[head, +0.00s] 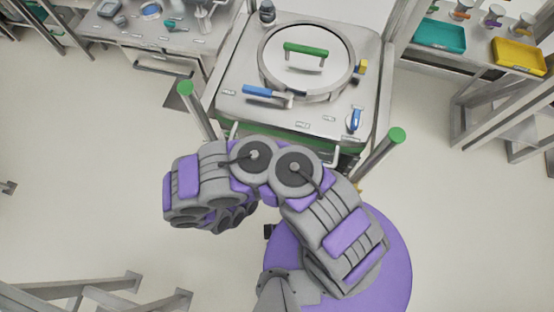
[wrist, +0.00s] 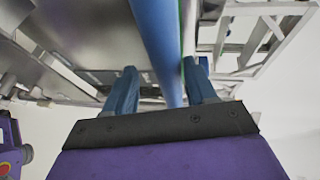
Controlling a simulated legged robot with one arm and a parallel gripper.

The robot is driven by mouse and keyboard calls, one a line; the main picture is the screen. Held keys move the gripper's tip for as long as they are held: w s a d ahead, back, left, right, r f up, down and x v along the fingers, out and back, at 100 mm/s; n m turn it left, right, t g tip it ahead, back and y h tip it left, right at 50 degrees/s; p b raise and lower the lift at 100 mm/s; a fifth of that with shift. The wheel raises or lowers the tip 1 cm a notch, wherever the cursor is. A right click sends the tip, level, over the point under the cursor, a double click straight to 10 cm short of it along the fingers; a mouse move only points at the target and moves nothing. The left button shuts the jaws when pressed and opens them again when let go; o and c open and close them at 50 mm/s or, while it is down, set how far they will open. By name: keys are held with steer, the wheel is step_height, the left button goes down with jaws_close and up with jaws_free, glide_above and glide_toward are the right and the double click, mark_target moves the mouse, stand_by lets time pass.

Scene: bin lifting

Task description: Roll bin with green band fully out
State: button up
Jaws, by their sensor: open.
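A green band (head: 290,141) shows along the front edge just under the steel top of the station. The bin body below it is mostly hidden by the top and by my arm. In the wrist view my gripper (wrist: 160,85) is open, with its two blue-grey fingers apart. A long blue bar (wrist: 155,40) with a thin green strip beside it runs into the gap between the fingers. I cannot tell whether it touches them. My gripper is hidden behind my folded arm in the head view.
The steel top carries a round lid (head: 307,62) with a green handle and a blue lever (head: 262,92). Green-capped posts stand at left (head: 186,88) and right (head: 397,134). Benches stand at the back left and right.

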steer(key=shift+r, duration=0.1)
steer(key=p+v, duration=0.2)
steer(key=v, duration=1.5)
steer(key=shift+a, duration=0.2)
steer(key=shift+s, duration=0.1)
